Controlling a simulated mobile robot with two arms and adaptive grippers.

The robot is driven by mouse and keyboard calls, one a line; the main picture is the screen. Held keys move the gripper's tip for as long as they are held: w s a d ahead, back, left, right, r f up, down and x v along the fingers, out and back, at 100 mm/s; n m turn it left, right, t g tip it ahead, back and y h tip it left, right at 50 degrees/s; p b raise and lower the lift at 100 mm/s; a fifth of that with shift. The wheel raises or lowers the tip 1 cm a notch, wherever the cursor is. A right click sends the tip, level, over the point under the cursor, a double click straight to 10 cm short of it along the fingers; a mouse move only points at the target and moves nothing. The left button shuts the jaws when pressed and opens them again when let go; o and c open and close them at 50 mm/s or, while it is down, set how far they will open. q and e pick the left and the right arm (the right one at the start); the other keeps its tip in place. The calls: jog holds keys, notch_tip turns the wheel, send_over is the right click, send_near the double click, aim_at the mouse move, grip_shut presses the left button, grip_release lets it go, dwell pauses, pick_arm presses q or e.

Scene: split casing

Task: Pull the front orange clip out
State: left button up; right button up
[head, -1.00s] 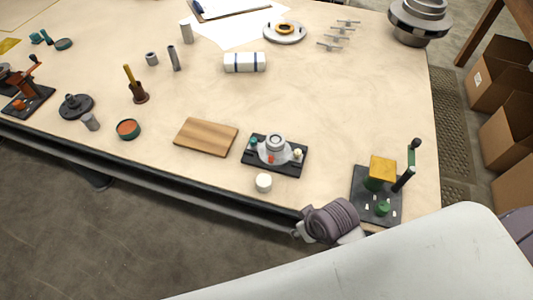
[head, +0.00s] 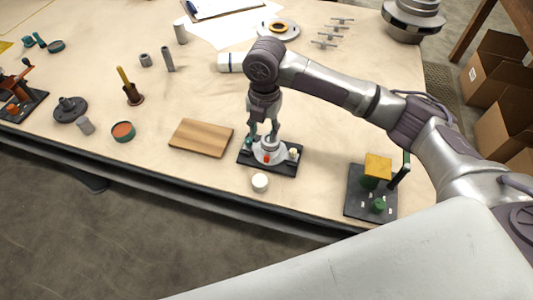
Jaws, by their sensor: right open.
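The split casing is a light grey round part (head: 270,154) on a black base plate (head: 286,169) near the front edge of the table. A small orange-red clip (head: 266,159) sits on the front side of the casing. No other orange clip shows there. My right gripper (head: 264,138) points down over the casing from above, fingers apart around its top; whether they touch it cannot be told. It partly hides the casing's top and back. My left gripper is not in view.
A wooden board (head: 201,137) lies left of the casing and a white round piece (head: 260,182) in front of it. A black fixture with a yellow block (head: 378,166) and lever stands to the right. A white cylinder (head: 230,62) lies behind.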

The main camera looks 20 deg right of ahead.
aim_at(266, 156)
jog(key=shift+n, duration=0.4)
jog(key=f, duration=0.4)
jog(key=f+p, duration=0.1)
jog(key=f, duration=0.3)
jog(key=d+f+p, duration=0.1)
jog(key=f, duration=0.3)
jog(key=shift+w+f, duration=0.3)
grip_shut()
